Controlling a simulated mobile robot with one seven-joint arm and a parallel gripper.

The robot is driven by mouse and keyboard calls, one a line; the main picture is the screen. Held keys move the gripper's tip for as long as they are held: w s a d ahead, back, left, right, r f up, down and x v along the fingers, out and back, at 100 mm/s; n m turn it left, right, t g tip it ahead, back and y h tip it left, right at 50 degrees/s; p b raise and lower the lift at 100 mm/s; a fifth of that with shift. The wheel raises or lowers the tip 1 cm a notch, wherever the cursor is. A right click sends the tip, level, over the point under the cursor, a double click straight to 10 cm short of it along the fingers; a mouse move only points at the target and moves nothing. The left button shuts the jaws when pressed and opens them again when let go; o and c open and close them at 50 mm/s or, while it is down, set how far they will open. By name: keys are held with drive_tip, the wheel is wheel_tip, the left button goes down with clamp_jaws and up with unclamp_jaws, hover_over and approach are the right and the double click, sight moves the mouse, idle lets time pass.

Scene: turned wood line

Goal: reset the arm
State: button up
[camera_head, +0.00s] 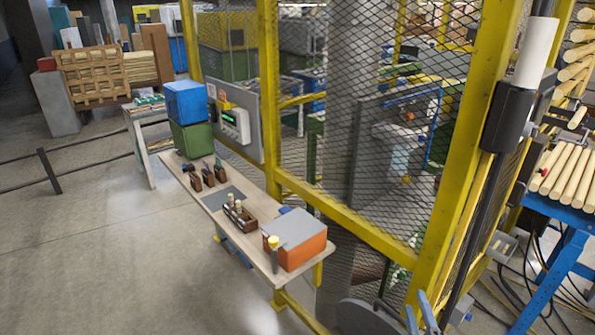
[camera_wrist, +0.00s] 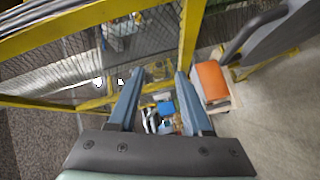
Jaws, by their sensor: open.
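My gripper (camera_wrist: 160,76) shows in the wrist view with its two blue-grey fingers spread apart and nothing between them. In the head view its fingers (camera_head: 421,312) show at the bottom edge, right of the bench, in front of the yellow fence post. The gripper is apart from the bench. Most of my arm is out of view.
A narrow bench (camera_head: 258,245) stands along a yellow mesh fence (camera_head: 268,100). It bears an orange box (camera_head: 305,254), also in the wrist view (camera_wrist: 211,82), a brown tray (camera_head: 240,213), and blue (camera_head: 186,102) and green (camera_head: 190,138) boxes. Floor left of it is clear.

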drive_tip(key=w+a+r+m+t+h+b, duration=0.1)
drive_tip(key=a+r+m+t+h+b, duration=0.25)
drive_tip(key=r, duration=1.15)
drive_tip(key=w+a+r+m+t+h+b, duration=0.15)
drive_tip(key=a+r+m+t, duration=0.35)
drive_tip(key=r, duration=1.1)
drive_tip(key=s+a+r+m+t+y+b, duration=0.1)
drive_tip(key=s+a+r+m+y+b, duration=0.1)
drive_tip(key=s+a+r, duration=0.6)
drive_tip(key=s+a+r+m+t+y+b, duration=0.1)
drive_tip(key=s+a+r+m+y+b, duration=0.1)
drive_tip(key=s+a+r+y+b, duration=0.3)
drive_tip(key=s+a+r, duration=0.3)
drive_tip(key=s+a, duration=0.2)
drive_tip(key=s, duration=0.2)
drive_tip(key=shift+s+a, duration=0.2)
drive_tip(key=shift+s, duration=0.2)
